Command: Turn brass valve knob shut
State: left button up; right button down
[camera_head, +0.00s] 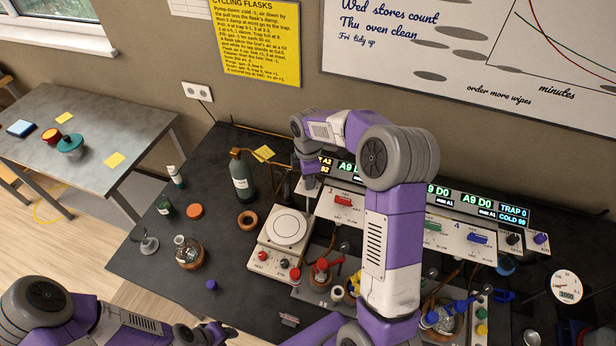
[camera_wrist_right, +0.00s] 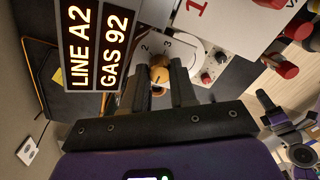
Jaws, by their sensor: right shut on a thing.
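The brass valve knob (camera_wrist_right: 159,74) is round and golden and sits between the dark fingertips of my right gripper (camera_wrist_right: 160,84) in the right wrist view. The gripper is shut on it, with a finger on each side. Numbers 2 and 3 show on the pale dial face just beyond the knob. In the head view my right gripper (camera_head: 310,183) points down at the left end of the white valve panel (camera_head: 322,207), and the knob is hidden there. My left arm lies at the lower left of the head view, and its gripper (camera_head: 205,334) is partly cut off at the bottom edge.
A lit display (camera_wrist_right: 97,45) reads LINE A2, GAS 92. A green bottle (camera_head: 243,178) stands left of my right gripper. The dark bench's left part has free room.

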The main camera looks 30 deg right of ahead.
jog(key=shift+d+n, duration=0.15)
jog(key=shift+n, duration=0.15)
jog(key=shift+r, duration=0.1)
jog(key=c, duration=0.9)
grip_release()
jog(key=shift+r, duration=0.2)
notch_tip(320, 180, up, 7)
jog(key=p, duration=0.3)
jog(key=shift+f, duration=0.2)
jog(key=shift+r, duration=0.25)
